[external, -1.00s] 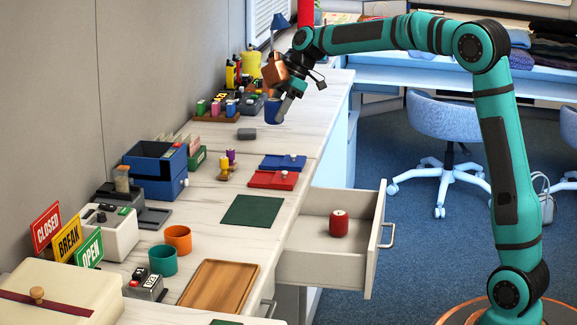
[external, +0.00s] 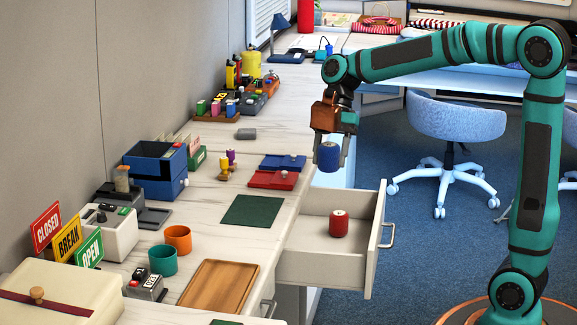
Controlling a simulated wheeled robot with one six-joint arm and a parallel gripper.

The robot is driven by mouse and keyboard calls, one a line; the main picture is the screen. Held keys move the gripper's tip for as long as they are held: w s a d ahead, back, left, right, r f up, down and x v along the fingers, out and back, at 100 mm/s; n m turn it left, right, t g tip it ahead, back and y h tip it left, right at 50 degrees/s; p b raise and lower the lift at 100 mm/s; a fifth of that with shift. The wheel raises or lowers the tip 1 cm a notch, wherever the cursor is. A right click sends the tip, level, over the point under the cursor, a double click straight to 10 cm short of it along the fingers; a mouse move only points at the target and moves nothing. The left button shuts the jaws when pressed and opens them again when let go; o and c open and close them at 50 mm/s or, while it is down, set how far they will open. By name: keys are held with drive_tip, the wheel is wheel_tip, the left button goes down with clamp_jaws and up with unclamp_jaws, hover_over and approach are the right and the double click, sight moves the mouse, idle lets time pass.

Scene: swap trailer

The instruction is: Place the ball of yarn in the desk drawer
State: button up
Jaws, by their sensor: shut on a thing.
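My gripper (external: 330,160) points down and is shut on a blue, rounded, cylinder-like thing (external: 328,158), seemingly the ball of yarn. It holds it in the air, above the back part of the open desk drawer (external: 318,268) in the picture. The drawer is pulled out to the right of the counter. A red cylinder (external: 339,224) with a pale top stands upright inside it. The drawer floor around the red cylinder is bare where I can see it.
A wooden tray (external: 218,288) lies nearer. A blue chair (external: 455,118) stands behind the drawer.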

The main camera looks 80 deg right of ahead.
wheel_tip(320, 180, down, 26)
drive_tip(key=shift+f, duration=0.25)
idle(0.4)
drive_tip(key=shift+f, duration=0.1)
drive_tip(key=o, duration=1)
drive_tip(key=shift+w, duration=0.1)
drive_tip(key=shift+c, duration=0.2)
drive_tip(key=v, duration=1.2)
